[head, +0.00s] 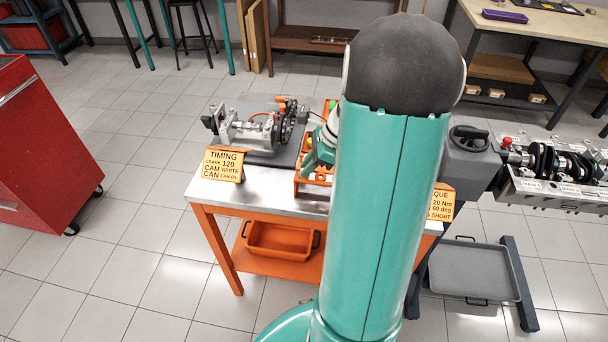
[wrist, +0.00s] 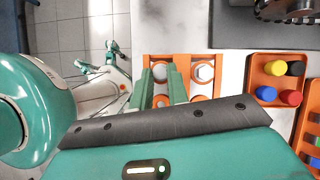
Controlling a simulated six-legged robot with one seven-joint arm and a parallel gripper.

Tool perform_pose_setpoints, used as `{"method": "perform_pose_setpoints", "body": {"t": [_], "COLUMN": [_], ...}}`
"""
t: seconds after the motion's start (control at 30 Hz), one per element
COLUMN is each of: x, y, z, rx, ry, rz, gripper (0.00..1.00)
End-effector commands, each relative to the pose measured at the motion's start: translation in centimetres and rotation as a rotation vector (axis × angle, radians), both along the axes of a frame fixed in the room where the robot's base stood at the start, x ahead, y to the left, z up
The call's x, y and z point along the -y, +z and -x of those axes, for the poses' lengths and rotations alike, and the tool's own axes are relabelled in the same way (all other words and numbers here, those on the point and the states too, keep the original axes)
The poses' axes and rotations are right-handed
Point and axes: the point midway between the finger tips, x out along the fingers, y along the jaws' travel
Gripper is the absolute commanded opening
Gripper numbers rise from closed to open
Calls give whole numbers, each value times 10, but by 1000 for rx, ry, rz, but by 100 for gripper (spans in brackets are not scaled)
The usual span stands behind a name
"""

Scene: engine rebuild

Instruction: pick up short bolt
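My gripper (wrist: 161,78) points down over an orange bolt rack (wrist: 219,90) in the wrist view. Its two green fingers are apart, with the round grey head of one bolt (wrist: 159,72) showing between them. Another bolt head (wrist: 203,72) sits to the right of the fingers, and more round heads show lower in the rack, partly hidden by the fingers. I cannot tell which bolt is the short one, or how far the fingertips are above the heads. In the head view my gripper (head: 321,152) is mostly hidden behind my arm, above the orange rack (head: 303,187).
An orange tray (wrist: 262,104) with yellow, black, blue and red caps stands right of the rack. A small engine assembly (head: 255,128) sits on a dark mat behind. The yellow timing sign (head: 223,166) stands at the bench's left front. A crankshaft block (head: 555,180) is at right.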

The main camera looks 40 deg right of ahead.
Motion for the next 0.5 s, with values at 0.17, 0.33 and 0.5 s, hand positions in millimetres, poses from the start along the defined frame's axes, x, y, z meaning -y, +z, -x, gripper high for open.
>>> {"method": "perform_pose_setpoints", "body": {"t": [0.17,0.33,0.5], "x": [0,0,0], "y": [0,0,7], "z": [0,0,0], "rx": [0,0,2], "ry": [0,0,0], "rz": [0,0,3], "gripper": [0,0,0]}}
